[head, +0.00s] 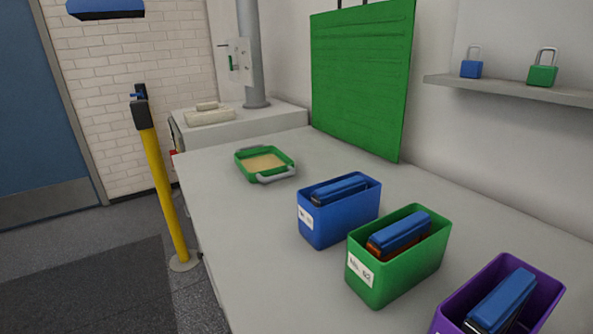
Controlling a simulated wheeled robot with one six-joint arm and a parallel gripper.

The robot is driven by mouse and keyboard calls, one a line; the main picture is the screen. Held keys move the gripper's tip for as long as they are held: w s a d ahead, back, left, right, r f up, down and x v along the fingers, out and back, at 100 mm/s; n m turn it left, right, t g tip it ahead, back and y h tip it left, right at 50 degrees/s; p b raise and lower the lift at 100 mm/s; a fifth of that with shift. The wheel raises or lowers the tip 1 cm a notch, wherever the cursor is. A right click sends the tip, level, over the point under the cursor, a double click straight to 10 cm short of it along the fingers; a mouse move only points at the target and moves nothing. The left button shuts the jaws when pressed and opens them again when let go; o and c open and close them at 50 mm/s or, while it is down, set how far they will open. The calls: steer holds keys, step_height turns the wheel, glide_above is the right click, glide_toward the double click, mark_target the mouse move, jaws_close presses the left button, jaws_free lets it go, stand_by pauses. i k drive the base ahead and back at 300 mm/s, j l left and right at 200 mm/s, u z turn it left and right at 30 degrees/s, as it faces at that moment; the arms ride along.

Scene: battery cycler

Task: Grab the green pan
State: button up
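The green pan (243,165) is a shallow rectangular tray with rounded corners and a tan inside. It lies flat on the grey bench towards its far end. Grey handles show at its near right side and its far left side. Nothing covers it. My gripper is not visible in the head view.
Blue (345,218), green (402,272) and purple (535,310) bins holding battery-like packs stand along the grey bench (225,225), right of the pan. A yellow post (162,185) stands off the bench's left edge. A green panel (362,75) is behind. Bench space left of the bins is clear.

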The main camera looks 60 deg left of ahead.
mark_target(261, 162)
steer(key=u, duration=1.75)
